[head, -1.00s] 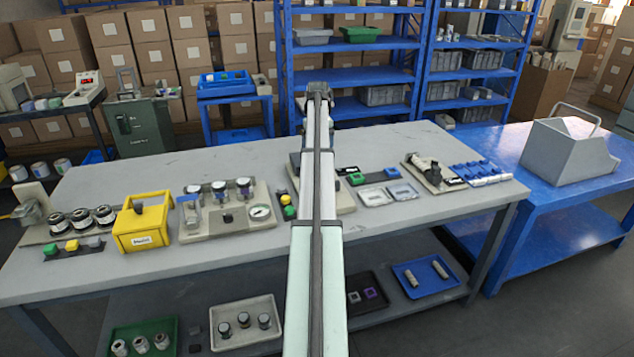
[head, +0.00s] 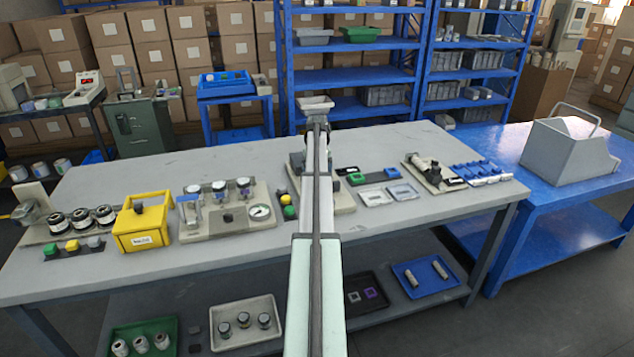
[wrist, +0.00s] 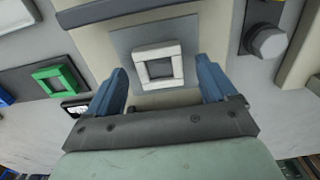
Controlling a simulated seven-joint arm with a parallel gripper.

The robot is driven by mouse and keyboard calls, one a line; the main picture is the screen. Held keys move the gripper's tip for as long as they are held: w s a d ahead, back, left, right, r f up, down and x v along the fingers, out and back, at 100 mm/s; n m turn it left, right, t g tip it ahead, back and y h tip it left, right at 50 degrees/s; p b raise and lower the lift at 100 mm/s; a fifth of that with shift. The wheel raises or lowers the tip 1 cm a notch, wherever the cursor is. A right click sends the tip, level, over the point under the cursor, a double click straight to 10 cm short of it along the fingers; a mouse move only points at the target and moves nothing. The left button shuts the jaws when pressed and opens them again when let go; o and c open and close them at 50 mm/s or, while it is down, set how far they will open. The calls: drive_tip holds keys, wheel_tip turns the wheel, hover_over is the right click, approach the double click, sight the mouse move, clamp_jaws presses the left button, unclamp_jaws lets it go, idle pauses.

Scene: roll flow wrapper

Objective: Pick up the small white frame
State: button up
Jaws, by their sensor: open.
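The small white frame (wrist: 158,66) lies on a grey square plate (wrist: 122,40) of a beige fixture in the wrist view. It is a square ring with the grey plate showing through its middle. My gripper (wrist: 163,82) is open, with one blue finger on each side of the frame. The fingers appear apart from it, and I cannot tell how far above it they are. In the head view my arm hides the white frame and my fingers.
A green frame (wrist: 55,80) lies on a dark strip to the left in the wrist view. A grey knob (wrist: 266,42) stands close on the right. In the head view, a yellow box (head: 143,222) and a gauge panel (head: 226,212) stand left of my arm on the grey table (head: 180,160).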

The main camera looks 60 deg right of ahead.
drive_tip(key=shift+f, duration=0.4)
drive_tip(key=shift+c, duration=0.3)
drive_tip(key=c, duration=1.2)
